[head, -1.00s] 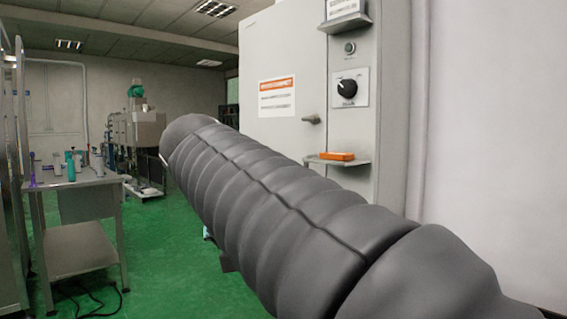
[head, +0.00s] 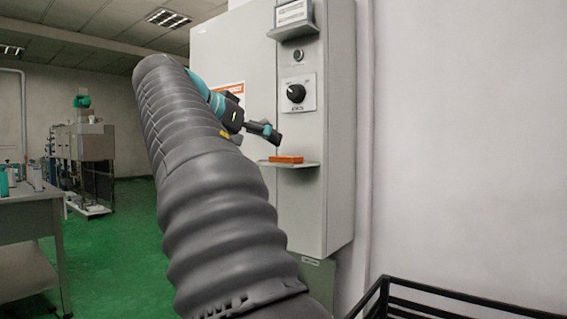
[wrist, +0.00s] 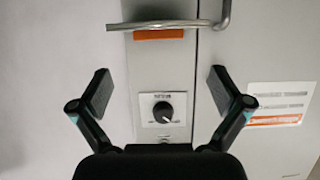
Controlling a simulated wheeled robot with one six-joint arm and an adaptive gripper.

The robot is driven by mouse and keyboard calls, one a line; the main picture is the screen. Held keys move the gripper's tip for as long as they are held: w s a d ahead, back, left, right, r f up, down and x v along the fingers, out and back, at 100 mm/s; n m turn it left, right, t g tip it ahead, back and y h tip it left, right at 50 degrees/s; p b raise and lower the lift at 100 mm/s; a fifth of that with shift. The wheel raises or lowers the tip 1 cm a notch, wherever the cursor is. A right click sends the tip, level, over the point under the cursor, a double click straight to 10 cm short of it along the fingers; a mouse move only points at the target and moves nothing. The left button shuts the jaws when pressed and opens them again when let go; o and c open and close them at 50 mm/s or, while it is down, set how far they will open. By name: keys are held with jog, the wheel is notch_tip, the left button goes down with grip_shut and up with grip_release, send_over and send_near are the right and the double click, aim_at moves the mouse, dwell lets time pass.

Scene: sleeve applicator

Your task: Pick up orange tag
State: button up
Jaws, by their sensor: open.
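The orange tag (head: 286,159) is a small flat block lying on a little grey shelf (head: 300,165) on the front of the grey cabinet. In the wrist view the orange tag (wrist: 158,34) shows at the top, against the shelf edge (wrist: 158,25). My gripper (head: 272,134) is just above and to the left of the tag in the head view, apart from it. In the wrist view my gripper (wrist: 160,88) has its two fingers spread wide with nothing between them but the view of the cabinet front and its knob.
The cabinet (head: 340,130) carries a black rotary knob (head: 296,93) above the shelf and a small display (head: 291,14) on top. A door handle (wrist: 223,12) shows beside the shelf. A black railing (head: 450,295) stands at lower right. A table (head: 30,215) is at left.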

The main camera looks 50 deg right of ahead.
aim_at(281, 159)
jog(key=x, duration=0.8)
jog(key=shift+s+d+f, duration=0.1)
jog(key=shift+d, duration=0.3)
jog(key=c, duration=1.1)
